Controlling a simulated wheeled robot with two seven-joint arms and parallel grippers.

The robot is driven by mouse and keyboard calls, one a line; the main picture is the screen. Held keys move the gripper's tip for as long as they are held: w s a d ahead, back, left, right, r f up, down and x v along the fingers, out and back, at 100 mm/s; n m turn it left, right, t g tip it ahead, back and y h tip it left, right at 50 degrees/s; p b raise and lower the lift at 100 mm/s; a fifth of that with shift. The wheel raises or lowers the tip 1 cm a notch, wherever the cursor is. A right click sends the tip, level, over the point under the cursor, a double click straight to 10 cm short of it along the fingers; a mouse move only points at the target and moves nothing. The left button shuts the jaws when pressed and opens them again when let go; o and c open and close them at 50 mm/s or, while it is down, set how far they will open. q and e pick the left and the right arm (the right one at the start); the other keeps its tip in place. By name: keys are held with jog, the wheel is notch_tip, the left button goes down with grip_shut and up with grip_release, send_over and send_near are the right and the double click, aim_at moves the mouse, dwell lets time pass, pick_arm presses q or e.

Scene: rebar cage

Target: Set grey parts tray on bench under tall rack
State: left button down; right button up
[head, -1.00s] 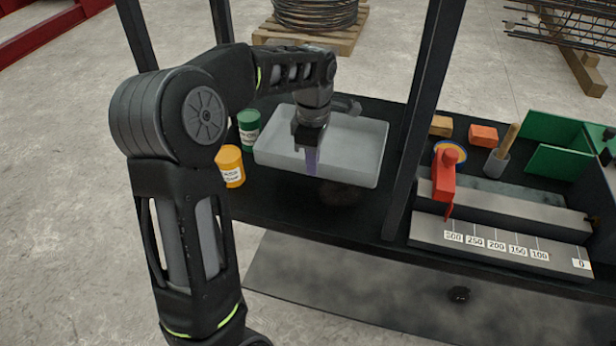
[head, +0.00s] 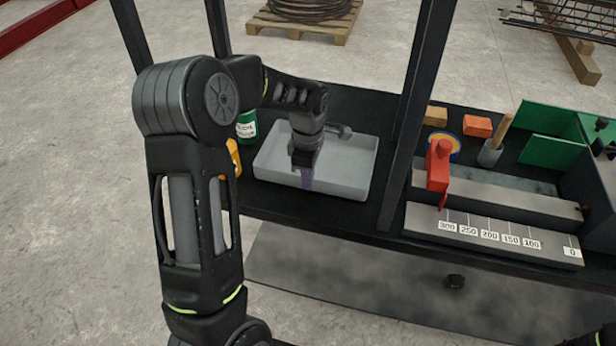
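The grey parts tray (head: 345,179) is a shallow open box, level, between the dark uprights of the tall rack. It sits on or just above the dark bench (head: 272,203); no gap shows under it. My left gripper (head: 307,181) points down at the tray's near wall, one purplish finger showing in front of it. It appears shut on that wall; the other finger is hidden. The tray looks empty. My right gripper is not in view; only a dark bit of arm shows at the bottom right corner.
Beyond are a red clamp (head: 438,172), a numbered scale (head: 490,238) and blocks.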

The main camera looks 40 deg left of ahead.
pick_arm(q)
jog(key=shift+f, duration=0.1)
jog(key=c, duration=1.7)
grip_release()
notch_tip(320, 180, up, 12)
jog(key=shift+r+b, duration=0.15)
jog(key=shift+b, duration=0.5)
